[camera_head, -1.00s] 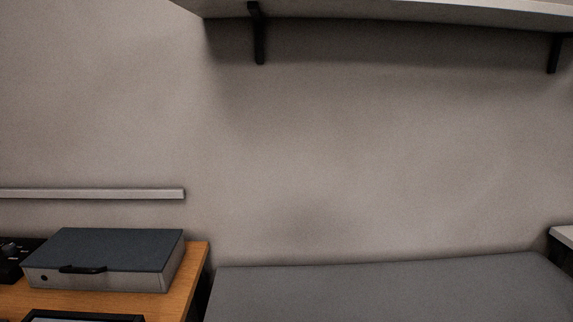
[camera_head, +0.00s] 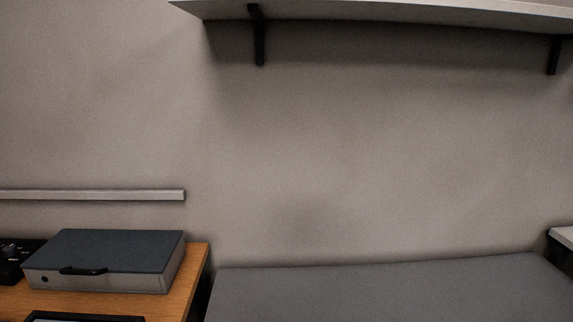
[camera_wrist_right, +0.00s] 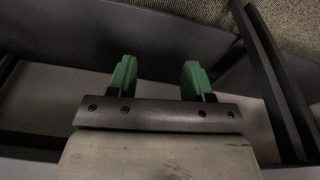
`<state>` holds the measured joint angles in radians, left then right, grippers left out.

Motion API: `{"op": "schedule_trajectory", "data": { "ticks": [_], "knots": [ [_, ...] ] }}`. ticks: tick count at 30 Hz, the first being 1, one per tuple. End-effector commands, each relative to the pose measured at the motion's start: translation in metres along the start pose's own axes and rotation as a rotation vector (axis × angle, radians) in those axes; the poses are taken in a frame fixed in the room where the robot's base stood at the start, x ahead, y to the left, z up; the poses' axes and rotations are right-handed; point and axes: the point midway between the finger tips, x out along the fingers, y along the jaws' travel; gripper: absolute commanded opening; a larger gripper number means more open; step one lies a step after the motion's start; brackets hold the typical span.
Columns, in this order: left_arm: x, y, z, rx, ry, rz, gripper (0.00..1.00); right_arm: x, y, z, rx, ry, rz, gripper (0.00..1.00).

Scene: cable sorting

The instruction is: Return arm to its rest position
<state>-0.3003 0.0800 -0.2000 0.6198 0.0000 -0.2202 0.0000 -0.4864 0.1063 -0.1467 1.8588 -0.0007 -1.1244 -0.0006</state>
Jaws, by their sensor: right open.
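My right gripper (camera_wrist_right: 157,78) shows in the right wrist view with its two green fingers spread apart. Nothing is between the fingers. Grey and dark surfaces lie behind it, and I cannot tell how far away they are. Neither of my arms shows in the head view. My left gripper is in no view.
In the head view a grey box with a dark lid (camera_head: 105,258) sits on a wooden table (camera_head: 198,262) at the left. A grey surface (camera_head: 390,290) fills the lower right. A shelf (camera_head: 400,12) hangs above. Dark bars (camera_wrist_right: 272,75) run close right of my right gripper.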

Motion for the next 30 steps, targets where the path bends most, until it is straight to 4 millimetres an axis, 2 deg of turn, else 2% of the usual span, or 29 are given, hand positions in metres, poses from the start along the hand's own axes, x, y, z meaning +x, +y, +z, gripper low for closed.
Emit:
{"op": "schedule_trajectory", "data": {
  "ticks": [1,6,9,13,18,21,24,30],
  "knots": [
    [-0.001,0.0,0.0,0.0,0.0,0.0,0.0,0.023,-0.001,0.012,-0.002,-0.019,-0.002,0.51],
    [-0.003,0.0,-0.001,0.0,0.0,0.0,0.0,0.088,-0.004,0.056,-0.008,-0.054,-0.006,0.51],
    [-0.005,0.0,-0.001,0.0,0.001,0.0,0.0,0.12,-0.006,0.088,-0.013,-0.074,-0.009,0.51],
    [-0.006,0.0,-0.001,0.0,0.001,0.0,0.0,0.152,-0.007,0.135,-0.019,-0.101,-0.011,0.51],
    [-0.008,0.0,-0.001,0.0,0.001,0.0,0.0,0.175,-0.008,0.193,-0.027,-0.129,-0.014,0.51],
    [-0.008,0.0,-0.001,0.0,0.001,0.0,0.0,0.18,-0.008,0.217,-0.03,-0.139,-0.015,0.51],
    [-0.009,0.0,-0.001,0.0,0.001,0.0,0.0,0.182,-0.007,0.23,-0.032,-0.144,-0.015,0.51],
    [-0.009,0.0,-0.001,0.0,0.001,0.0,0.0,0.182,-0.007,0.23,-0.032,-0.144,-0.015,0.51]
  ]
}}
